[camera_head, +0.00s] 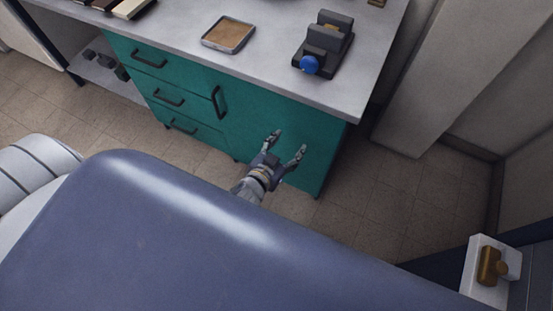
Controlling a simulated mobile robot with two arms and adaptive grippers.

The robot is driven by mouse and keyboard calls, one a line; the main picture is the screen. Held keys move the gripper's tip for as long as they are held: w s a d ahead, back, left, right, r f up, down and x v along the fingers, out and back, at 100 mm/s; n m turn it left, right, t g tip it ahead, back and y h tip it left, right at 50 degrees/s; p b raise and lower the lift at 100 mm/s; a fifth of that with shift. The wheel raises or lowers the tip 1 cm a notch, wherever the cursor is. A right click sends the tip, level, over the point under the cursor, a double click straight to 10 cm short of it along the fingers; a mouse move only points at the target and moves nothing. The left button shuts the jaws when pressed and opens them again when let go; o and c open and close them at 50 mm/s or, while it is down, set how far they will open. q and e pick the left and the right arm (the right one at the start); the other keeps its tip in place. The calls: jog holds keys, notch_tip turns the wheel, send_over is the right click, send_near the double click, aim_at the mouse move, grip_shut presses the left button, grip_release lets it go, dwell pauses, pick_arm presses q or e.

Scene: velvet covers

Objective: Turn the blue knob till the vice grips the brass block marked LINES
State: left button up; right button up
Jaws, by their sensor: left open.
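The dark grey vice (319,53) stands on the worktop near its right end. Its round blue knob (310,65) faces the front edge of the worktop. My right gripper is not in view.
A shallow tray (229,34) with a brown inside lies left of the vice on the grey worktop (275,75). Dark and pale items lie at the far left. The green cabinet (250,115) with black handles is below. A pale column (440,75) stands at the right.

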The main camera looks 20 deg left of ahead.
pick_arm(q)
jog(key=s+f+g, duration=0.3)
jog(key=s+f, duration=0.2)
jog(key=f, duration=0.7)
jog(key=shift+s+a+f, duration=0.2)
jog(key=shift+s+f, duration=0.05)
jog(key=shift+s, duration=0.1)
jog(key=s+a+f+g+p, duration=0.25)
jog(key=s+f+g, duration=0.25)
jog(key=s+f, duration=1.05)
jog(key=s+a+f+g, duration=0.2)
jog(key=s+f, duration=0.1)
jog(key=s, duration=0.5)
jog(key=s+a+f+g+y, duration=0.1)
jog(key=s+a+f+g, duration=0.1)
jog(key=s, duration=0.6)
jog(key=shift+s+a+f+g, duration=0.2)
jog(key=shift+f+g, duration=0.1)
jog(key=shift+f, duration=0.1)
